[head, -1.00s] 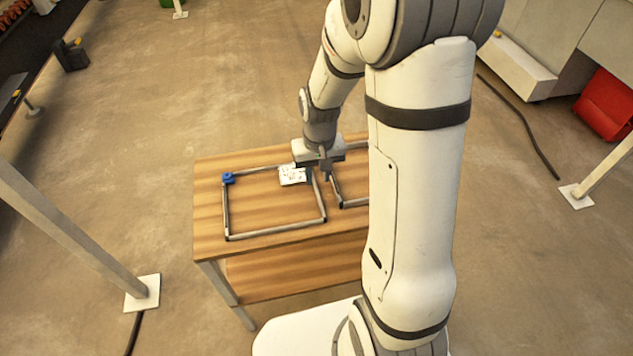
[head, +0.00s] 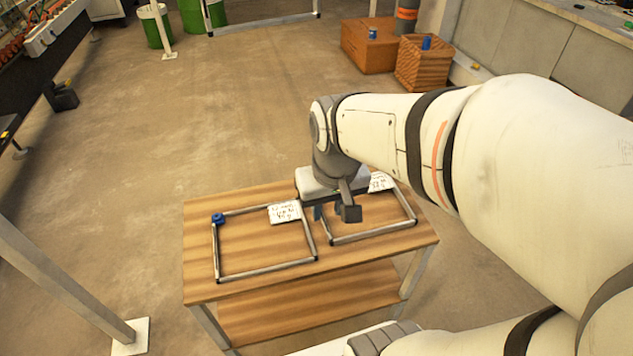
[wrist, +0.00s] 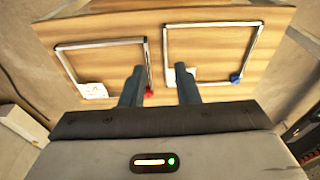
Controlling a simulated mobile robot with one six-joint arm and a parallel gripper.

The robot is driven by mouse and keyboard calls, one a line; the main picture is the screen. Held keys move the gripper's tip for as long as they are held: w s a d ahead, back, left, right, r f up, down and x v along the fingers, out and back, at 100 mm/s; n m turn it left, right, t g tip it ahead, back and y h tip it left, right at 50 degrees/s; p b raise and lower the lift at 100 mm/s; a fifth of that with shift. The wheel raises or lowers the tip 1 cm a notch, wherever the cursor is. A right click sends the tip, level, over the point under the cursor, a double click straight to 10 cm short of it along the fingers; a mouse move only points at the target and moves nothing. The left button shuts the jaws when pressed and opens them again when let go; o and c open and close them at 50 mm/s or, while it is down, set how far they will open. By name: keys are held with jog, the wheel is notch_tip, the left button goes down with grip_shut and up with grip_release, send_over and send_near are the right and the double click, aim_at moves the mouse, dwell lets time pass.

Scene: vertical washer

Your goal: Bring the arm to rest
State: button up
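My gripper (head: 334,212) is above the table, over the inner side of the right-hand frame in the head view. In the wrist view its two blue-grey fingers (wrist: 160,76) are apart, with nothing held between them. My arm reaches in from the right side of the head view, its forearm nearly level and its wrist bent down. A small red thing (wrist: 148,92) shows beside the left finger in the wrist view, at a frame corner; the gripper hides that spot in the head view.
The wooden table (head: 200,255) bears a left frame (head: 216,250), a right frame (head: 375,232), white labels (head: 284,212) and a blue piece (head: 218,219) at a corner. Wooden crates (head: 368,47) stand behind. A white post (head: 60,260) stands left. The floor between is clear.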

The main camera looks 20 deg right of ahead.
jog(key=shift+s+a+r, duration=0.1)
jog(key=shift+s+r, duration=0.05)
jog(key=shift+s, duration=0.45)
jog(key=shift+s+r, duration=0.15)
jog(key=shift+s, duration=0.45)
jog(key=shift+o, duration=0.5)
notch_tip(320, 180, up, 7)
jog(key=p, duration=0.6)
jog(key=shift+s+f+t, duration=0.2)
jog(key=shift+t, duration=0.2)
jog(key=shift+f, duration=0.2)
